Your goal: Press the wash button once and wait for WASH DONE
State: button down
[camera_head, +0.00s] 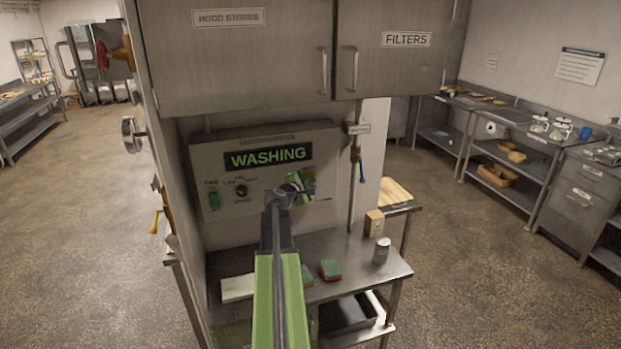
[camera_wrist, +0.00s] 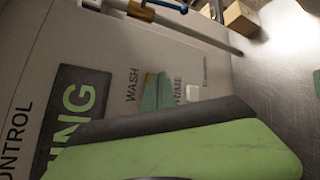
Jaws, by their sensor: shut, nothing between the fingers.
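The control panel (camera_head: 220,165) is on the wall under the hood cupboard, and its display (camera_head: 268,157) reads WASHING in green letters. My gripper (camera_head: 298,187) is shut and empty, at the right part of the panel below the display. I cannot tell whether my gripper touches the panel.
A steel table (camera_head: 350,255) stands below the panel, with sponges (camera_head: 331,269), a can (camera_head: 381,250) and a wooden block (camera_head: 374,223). Open floor lies to both sides.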

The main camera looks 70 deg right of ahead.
jog(key=shift+s+a, duration=0.2)
jog(key=shift+a, duration=0.05)
jog(key=s+a, duration=0.1)
jog(key=a, duration=0.1)
jog(key=s+a, duration=0.2)
jog(key=shift+s, duration=0.1)
dwell(0.4)
jog(key=shift+d, duration=0.1)
dwell(0.6)
